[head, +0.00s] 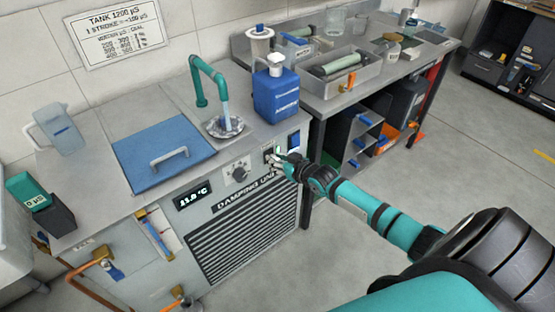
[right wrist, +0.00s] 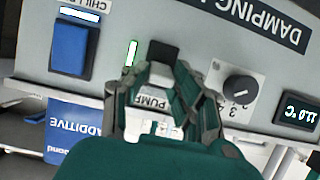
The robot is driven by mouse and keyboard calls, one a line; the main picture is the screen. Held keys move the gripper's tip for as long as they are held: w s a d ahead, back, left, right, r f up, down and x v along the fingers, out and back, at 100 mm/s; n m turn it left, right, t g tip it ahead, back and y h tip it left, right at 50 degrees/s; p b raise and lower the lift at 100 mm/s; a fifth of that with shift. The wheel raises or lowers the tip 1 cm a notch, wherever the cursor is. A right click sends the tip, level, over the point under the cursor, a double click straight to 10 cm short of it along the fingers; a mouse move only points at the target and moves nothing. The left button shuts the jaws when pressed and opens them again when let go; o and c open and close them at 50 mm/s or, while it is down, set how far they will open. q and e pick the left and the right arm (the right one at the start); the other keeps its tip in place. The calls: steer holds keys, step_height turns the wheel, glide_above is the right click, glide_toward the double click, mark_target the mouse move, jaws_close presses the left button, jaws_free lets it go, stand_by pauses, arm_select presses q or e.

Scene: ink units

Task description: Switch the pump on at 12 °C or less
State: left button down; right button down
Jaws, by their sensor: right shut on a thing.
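The damping unit (head: 243,232) stands in the head view with a temperature display (head: 192,196) reading about 11 °C; its last digit is hard to read. The display also shows, upside down, in the right wrist view (right wrist: 298,112). My right gripper (head: 274,157) is at the front panel. My left gripper is out of view.
A blue chiller switch (right wrist: 71,50) and a black dial (right wrist: 239,90) flank the pump switch. A blue additive container (head: 275,95) stands on the worktop above. Water shows under the green tap (head: 199,88). The floor at the right is clear.

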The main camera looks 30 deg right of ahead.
steer(key=shift+r+g+p, duration=0.3)
steer(key=shift+r+p, duration=0.25)
steer(key=shift+p, duration=0.05)
steer(key=shift+w+g+p, duration=0.15)
steer(key=shift+g+p, duration=0.25)
steer(key=shift+p, duration=0.2)
steer(key=shift+f, duration=0.25)
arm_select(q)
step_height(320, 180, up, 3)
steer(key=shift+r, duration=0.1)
arm_select(e)
steer(key=c, duration=1.1)
jaws_free()
steer(key=v, duration=1.2)
steer(key=shift+r, duration=0.1)
